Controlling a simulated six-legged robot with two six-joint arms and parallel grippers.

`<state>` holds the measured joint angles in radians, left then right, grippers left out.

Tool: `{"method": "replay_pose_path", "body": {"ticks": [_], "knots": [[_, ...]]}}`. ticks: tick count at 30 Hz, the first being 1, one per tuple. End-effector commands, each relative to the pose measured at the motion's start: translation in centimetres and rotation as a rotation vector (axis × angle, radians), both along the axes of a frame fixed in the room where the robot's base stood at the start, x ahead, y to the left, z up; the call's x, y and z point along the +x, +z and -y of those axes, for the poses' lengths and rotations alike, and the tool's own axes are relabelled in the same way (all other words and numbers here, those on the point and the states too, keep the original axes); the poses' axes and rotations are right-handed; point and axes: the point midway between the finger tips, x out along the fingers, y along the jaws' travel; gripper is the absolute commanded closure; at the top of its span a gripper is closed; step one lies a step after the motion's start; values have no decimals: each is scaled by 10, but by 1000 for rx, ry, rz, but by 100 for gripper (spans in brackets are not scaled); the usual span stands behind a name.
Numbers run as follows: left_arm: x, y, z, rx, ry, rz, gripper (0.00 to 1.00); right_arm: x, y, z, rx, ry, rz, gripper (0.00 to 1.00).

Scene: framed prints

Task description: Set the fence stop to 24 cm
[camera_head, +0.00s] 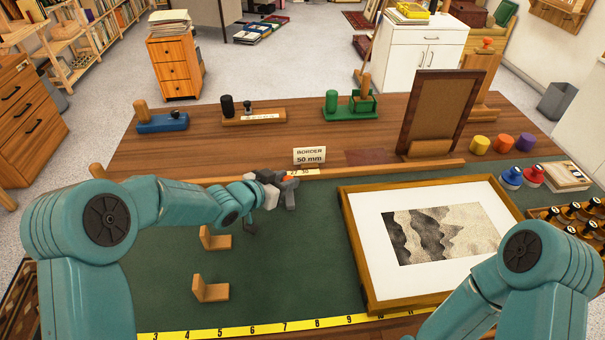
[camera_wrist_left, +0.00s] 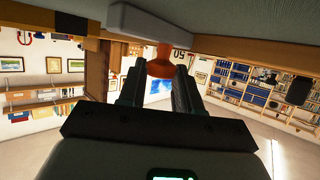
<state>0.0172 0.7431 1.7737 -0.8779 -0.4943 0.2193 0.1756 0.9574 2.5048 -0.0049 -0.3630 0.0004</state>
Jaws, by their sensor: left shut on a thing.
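The fence (camera_head: 390,169) is a long wooden rail across the back of the green mat. A pale scale strip (camera_head: 303,173) on it shows 27 and 30 just right of my left gripper (camera_head: 287,186). In the left wrist view, my left gripper (camera_wrist_left: 158,84) is shut on an orange knob (camera_wrist_left: 160,64) beside a grey block (camera_wrist_left: 150,22), which appears to be the fence stop. In the head view the gripper mostly hides the stop, so its exact reading cannot be told. My right arm shows at bottom right; its gripper is out of view.
A sign (camera_head: 310,156) reading BORDER 50 mm stands behind the fence. A framed print (camera_head: 440,232) lies on the right of the green mat (camera_head: 290,270). Two wooden brackets (camera_head: 212,291) stand on the left, and a yellow ruler (camera_head: 250,330) runs along the front.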

Motion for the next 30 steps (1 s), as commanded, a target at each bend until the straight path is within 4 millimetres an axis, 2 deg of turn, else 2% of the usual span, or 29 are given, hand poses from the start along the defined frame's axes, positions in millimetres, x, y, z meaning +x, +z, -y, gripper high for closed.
{"method": "replay_pose_path", "body": {"ticks": [9, 10, 12, 23, 26, 30], "knots": [[0, 1, -6, 0, 6, 2, 100, 0, 1, 0, 0, 0, 0, 57], [0, 1, -6, 0, 6, 2, 60, 0, 1, 0, 0, 0, 0, 57], [0, 1, -6, 1, 6, 3, 44, 0, 1, 0, 0, -1, 0, 57], [-4, 3, -7, 1, 4, 2, 44, 0, 0, 0, 0, -1, 0, 57], [-16, 8, -16, 0, 6, 2, 44, 0, -2, 0, 0, 0, 0, 57], [-43, 22, -34, 0, 7, 3, 44, 0, -5, 0, 0, 0, 0, 57]]}}
